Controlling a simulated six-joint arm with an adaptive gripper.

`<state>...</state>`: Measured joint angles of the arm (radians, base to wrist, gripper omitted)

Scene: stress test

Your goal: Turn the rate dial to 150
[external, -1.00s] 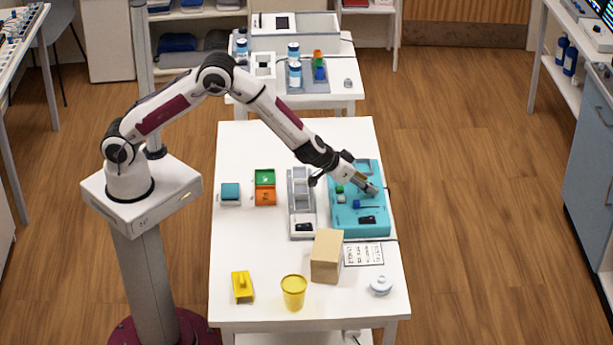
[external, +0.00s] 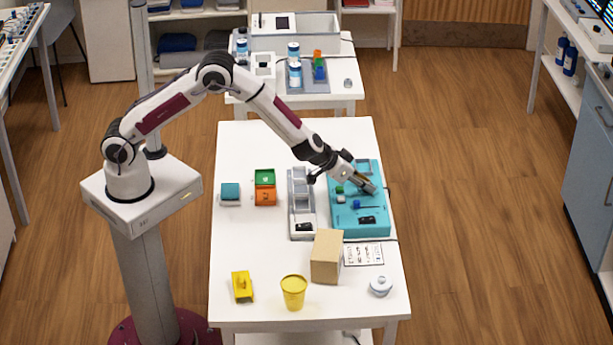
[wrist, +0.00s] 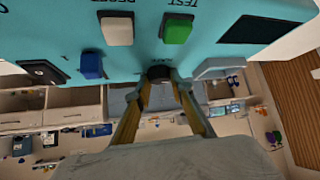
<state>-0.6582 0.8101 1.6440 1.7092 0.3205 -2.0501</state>
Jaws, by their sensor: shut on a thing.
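The teal device (external: 378,229) stands at the right of the table, with buttons and controls on its top panel. My gripper (external: 371,187) reaches down to the device's right side. In the wrist view, the dark round dial (wrist: 159,72) sits between the two fingertips of my gripper (wrist: 160,80), which are shut on it. Its scale and pointer cannot be read. A green TEST button (wrist: 177,28) and a white RESET button (wrist: 117,29) lie close by. A blue control (wrist: 91,65) and a dark screen (wrist: 258,30) also show.
A grey tray (external: 301,228) stands just left of the device. A cardboard box (external: 326,257), a printed card (external: 364,254) and a small lidded dish (external: 381,286) lie in front. A yellow cup (external: 293,292) is near the front edge.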

